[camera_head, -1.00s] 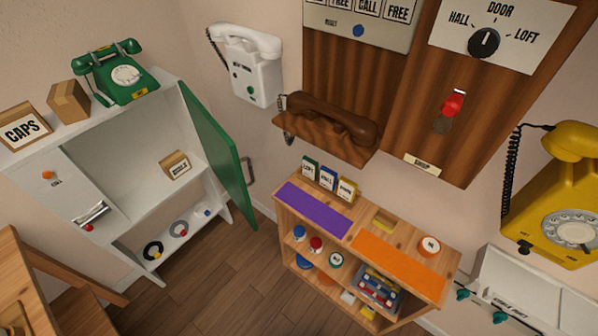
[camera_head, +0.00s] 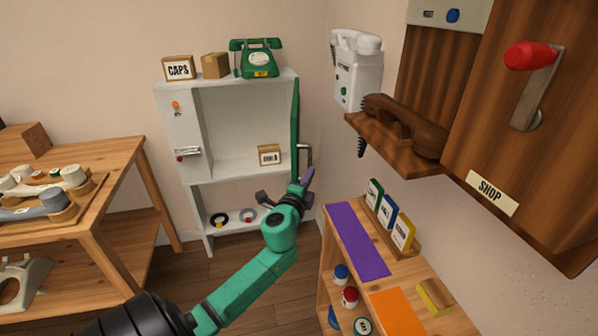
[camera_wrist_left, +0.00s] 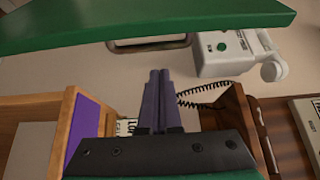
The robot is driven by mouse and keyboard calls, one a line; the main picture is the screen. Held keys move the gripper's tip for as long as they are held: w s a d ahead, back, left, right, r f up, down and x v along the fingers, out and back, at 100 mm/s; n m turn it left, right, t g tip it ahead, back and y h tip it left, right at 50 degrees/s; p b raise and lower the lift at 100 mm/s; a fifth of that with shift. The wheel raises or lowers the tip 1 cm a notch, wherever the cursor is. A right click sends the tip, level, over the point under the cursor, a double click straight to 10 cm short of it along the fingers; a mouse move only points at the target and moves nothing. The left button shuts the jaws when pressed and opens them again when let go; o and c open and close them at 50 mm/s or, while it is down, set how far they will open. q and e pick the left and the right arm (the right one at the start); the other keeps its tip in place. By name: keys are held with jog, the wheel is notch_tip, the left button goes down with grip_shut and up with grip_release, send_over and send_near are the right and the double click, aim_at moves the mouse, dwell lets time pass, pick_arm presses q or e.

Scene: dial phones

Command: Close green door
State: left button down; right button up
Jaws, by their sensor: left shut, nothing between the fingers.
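The green door (camera_head: 295,128) stands open on the right side of the white cabinet (camera_head: 240,130), seen nearly edge-on in the head view. Its grey handle (camera_head: 308,155) faces right, toward the wall. My left gripper (camera_head: 307,178) is shut and empty just below the handle in the head view. In the left wrist view the green door (camera_wrist_left: 140,22) spans the top, with part of the handle (camera_wrist_left: 150,42) below it. The purple fingers of my left gripper (camera_wrist_left: 160,75) point toward the handle, apparently apart from it. My right gripper is not in view.
A low wooden shelf (camera_head: 327,235) with a purple mat stands right of my left arm. A wooden table (camera_head: 120,155) with phone parts is on the left. A brown handset (camera_head: 405,125) and white wall phone (camera_head: 358,75) are on the right. Bare floor (camera_head: 170,280) lies between.

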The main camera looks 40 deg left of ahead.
pick_arm(q)
jog(key=a, duration=0.3)
jog(key=shift+w+a, duration=0.1)
jog(key=shift+a, duration=0.3)
